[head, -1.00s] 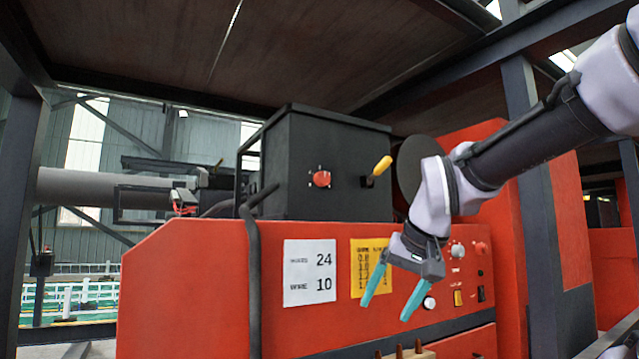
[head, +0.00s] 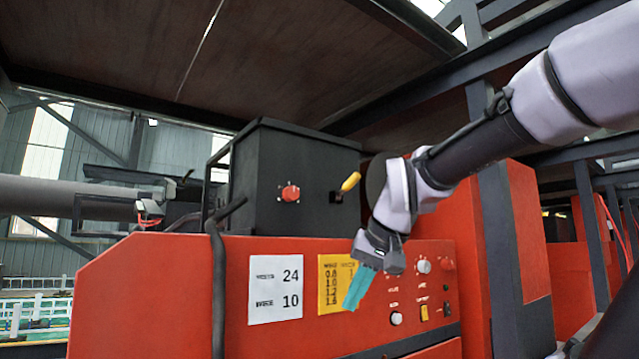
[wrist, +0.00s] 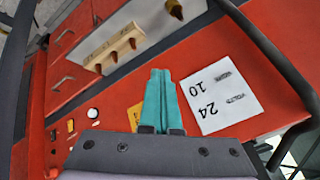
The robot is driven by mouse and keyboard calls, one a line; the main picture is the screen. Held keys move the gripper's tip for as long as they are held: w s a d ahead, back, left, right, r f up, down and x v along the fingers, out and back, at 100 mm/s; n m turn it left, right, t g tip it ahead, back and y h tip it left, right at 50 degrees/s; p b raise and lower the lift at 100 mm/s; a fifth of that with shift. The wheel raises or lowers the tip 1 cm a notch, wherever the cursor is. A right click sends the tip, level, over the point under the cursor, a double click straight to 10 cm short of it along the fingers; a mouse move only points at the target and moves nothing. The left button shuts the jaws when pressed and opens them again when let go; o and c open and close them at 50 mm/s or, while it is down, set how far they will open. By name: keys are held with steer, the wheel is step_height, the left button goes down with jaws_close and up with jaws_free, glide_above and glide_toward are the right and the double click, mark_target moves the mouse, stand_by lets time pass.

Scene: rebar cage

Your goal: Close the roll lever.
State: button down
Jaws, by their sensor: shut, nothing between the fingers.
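The roll lever appears to be the short yellow-handled lever (head: 349,182) on the front of the black box (head: 285,180). Its yellow grip tilts up and to the right. My gripper (head: 354,292) is shut and empty, its teal fingers together and pointing down. It is below the lever and apart from it, in front of the yellow label. In the wrist view the shut fingers (wrist: 160,92) point toward the red panel. The lever does not show in the wrist view.
The red cabinet (head: 150,290) carries a white sign (head: 275,288), a yellow label (head: 330,270) and knobs and buttons (head: 424,266). A red knob (head: 290,193) is on the black box. A dark bent bar (head: 219,270) stands left of the sign. A wooden peg rack (wrist: 115,48) shows in the wrist view.

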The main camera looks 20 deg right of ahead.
steer(key=w+d+r+n, duration=0.2)
steer(key=w+d+r, duration=0.2)
steer(key=r, duration=0.9)
steer(key=w+d+r+n+t+y, duration=0.1)
steer(key=w+d+r, duration=0.3)
steer(key=r, duration=1)
steer(key=w+d+r+n+t, duration=0.1)
steer(key=w+d+r, duration=0.4)
steer(key=r, duration=0.8)
steer(key=shift+w+r+n, duration=0.3)
steer(key=shift+w+n, duration=0.5)
steer(key=shift+w, duration=0.45)
glide_above(347, 187)
steer(key=w+d, duration=0.1)
steer(key=d, duration=0.1)
step_height(347, 187, down, 7)
steer(key=shift+s+f, duration=0.9)
steer(key=shift+f, duration=0.25)
steer(key=shift+s+f, duration=0.15)
steer(key=shift+f, duration=0.3)
steer(key=shift+s+f+t+y, duration=0.2)
steer(key=shift+s+t+y, duration=0.1)
steer(key=shift+t, duration=0.1)
